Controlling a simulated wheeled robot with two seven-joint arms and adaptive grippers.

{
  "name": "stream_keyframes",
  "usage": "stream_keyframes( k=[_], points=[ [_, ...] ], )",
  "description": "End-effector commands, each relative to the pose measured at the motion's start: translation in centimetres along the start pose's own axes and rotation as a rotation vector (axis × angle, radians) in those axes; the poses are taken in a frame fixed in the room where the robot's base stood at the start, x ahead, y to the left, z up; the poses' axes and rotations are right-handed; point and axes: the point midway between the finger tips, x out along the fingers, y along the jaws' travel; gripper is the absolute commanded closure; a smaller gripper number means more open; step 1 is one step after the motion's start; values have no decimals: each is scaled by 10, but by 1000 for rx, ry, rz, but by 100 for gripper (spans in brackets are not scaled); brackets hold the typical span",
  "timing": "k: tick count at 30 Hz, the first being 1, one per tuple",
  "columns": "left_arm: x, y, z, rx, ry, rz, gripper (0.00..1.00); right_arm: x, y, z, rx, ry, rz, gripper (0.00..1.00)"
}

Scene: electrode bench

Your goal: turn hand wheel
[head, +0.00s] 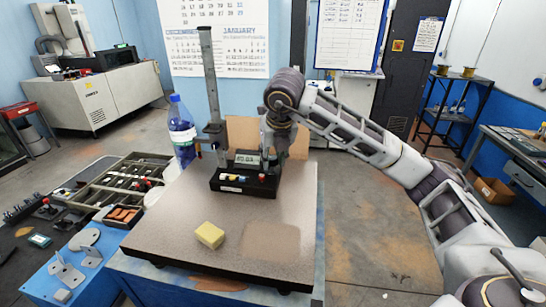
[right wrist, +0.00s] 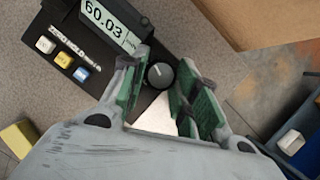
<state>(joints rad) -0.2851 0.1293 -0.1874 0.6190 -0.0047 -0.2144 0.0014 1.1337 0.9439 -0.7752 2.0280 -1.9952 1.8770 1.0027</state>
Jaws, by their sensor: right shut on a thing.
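A height gauge with a dark base (head: 228,186) and a tall grey column (head: 206,75) stands on the speckled plate. Its display (head: 247,157) reads 60.03 in the right wrist view (right wrist: 104,18). The hand wheel (right wrist: 160,75) is a small dark round knob with a light mark, beside the display. My right gripper (head: 273,152) points down at the right end of the gauge base. In the right wrist view, its green-padded fingers stand on both sides of the hand wheel and are shut on it. The head view hides the wheel behind the gripper. My left gripper is not in view.
The speckled surface plate (head: 165,235) is mostly clear at the front. A yellow block (head: 210,235) lies on it. A blue-labelled bottle (head: 181,130) stands behind its left side. A parts tray (head: 120,180) and a blue stand with metal brackets (head: 95,275) are at the left.

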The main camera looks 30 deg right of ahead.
Motion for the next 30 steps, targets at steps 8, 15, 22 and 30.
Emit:
stream_keyframes(
  k=[8,15,22,30],
  points=[
    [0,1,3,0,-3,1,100,0,0,0,0,-1,1,60],
    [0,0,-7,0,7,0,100,0,0,0,-1,0,0,60],
    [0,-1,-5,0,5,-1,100,-9,0,0,-1,-1,1,60],
    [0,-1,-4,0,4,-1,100,-40,1,1,-2,-4,2,60]
  ],
)
